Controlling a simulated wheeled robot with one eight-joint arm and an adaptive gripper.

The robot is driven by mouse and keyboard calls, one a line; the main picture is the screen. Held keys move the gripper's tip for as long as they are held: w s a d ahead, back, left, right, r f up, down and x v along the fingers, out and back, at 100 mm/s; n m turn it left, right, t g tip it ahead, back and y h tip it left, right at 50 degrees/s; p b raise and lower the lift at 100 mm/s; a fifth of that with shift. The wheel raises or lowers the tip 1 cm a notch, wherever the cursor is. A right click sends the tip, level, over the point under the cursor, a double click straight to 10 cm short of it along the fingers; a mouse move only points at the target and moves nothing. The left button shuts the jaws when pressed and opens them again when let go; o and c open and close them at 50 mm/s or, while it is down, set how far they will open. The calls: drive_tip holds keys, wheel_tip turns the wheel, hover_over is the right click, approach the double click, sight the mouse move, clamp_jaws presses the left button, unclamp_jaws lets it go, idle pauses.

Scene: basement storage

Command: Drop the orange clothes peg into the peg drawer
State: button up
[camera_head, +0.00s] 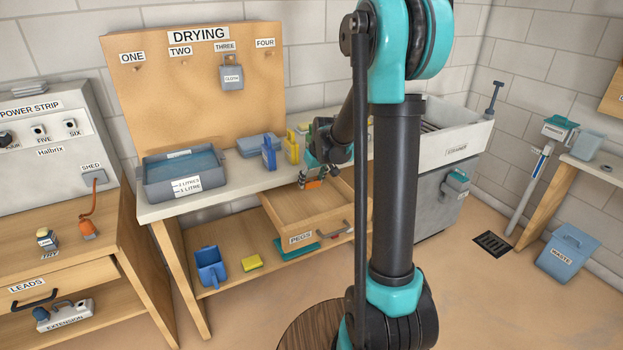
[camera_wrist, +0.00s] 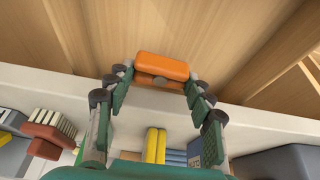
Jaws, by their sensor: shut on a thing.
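The orange clothes peg (camera_wrist: 162,66) is held between the fingertips of my gripper (camera_wrist: 158,82) in the wrist view. In the head view the peg (camera_head: 313,184) is a small orange patch at the tip of my gripper (camera_head: 312,178), above the peg drawer. The drawer (camera_head: 301,238) is wooden, labelled PEGS, and pulled out below the white worktop. Its visible floor looks bare; my arm hides part of its right side. The peg appears raised above the drawer floor, near its back by the worktop edge.
The worktop (camera_head: 222,197) carries a grey basin (camera_head: 185,176), a blue-grey box (camera_head: 260,146), and blue and yellow bottles close to my gripper. A blue scoop (camera_head: 210,267) and yellow sponge (camera_head: 251,263) lie on the lower shelf. The sink (camera_head: 455,150) stands to the right.

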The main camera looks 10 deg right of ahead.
drive_tip(key=o, duration=0.9)
drive_tip(key=shift+r, duration=0.1)
drive_tip(key=v, duration=1.2)
drive_tip(key=s+d+f+m, duration=0.1)
drive_tip(key=s+f, duration=0.3)
drive_tip(key=s, duration=0.4)
drive_tip(key=s+f+m+h, duration=0.1)
drive_tip(key=s+f, duration=0.3)
drive_tip(key=s, duration=0.5)
drive_tip(key=s+d+f+m, duration=0.1)
drive_tip(key=s+f, duration=0.4)
drive_tip(key=s, duration=0.4)
drive_tip(key=shift+d+f+m, duration=0.1)
drive_tip(key=shift+d+m, duration=0.2)
